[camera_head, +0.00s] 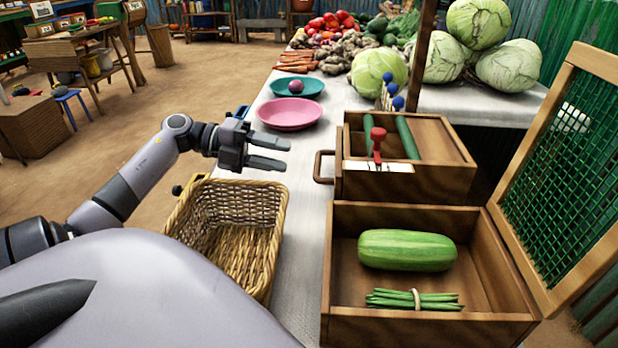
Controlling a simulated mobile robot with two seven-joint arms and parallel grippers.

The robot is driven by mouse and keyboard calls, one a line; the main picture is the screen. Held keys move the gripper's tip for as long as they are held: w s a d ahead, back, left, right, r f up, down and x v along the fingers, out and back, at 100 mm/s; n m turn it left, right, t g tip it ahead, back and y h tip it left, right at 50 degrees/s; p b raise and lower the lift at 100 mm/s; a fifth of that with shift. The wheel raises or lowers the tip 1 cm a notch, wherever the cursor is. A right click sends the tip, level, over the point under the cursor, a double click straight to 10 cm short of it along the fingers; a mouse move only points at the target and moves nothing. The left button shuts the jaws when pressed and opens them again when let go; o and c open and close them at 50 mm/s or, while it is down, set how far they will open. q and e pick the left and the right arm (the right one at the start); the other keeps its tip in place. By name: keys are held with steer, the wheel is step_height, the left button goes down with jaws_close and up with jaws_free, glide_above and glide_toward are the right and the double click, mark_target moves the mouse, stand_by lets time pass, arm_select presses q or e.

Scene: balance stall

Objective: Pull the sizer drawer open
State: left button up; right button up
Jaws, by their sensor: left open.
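The sizer (455,180) is a wooden box on the white-covered table, with two green rollers (406,137) and a red knob (377,135) on top. A brown handle (321,168) sticks out from its left side. The drawer front looks flush with the box, with no open gap visible. My left gripper (286,154) is open and empty, its fingers pointing right towards the handle. It is to the left of the handle and apart from it. My right gripper is not in view.
A wicker basket (192,215) sits below my left gripper. A wooden crate (331,255) with an open mesh lid (567,165) holds a green gourd (407,249) and a bean bundle (390,298). Pink (289,114) and teal (312,86) plates lie behind my gripper.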

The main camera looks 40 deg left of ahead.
arm_select(q)
steer(key=shift+f+b+x, duration=0.1)
steer(key=shift+b+x, duration=0.1)
steer(key=shift+x, duration=1.6)
steer(key=shift+f+b+x, duration=0.15)
steer(key=shift+x, duration=1.7)
steer(key=shift+a, duration=0.1)
jaws_close()
steer(key=shift+s+a, duration=0.1)
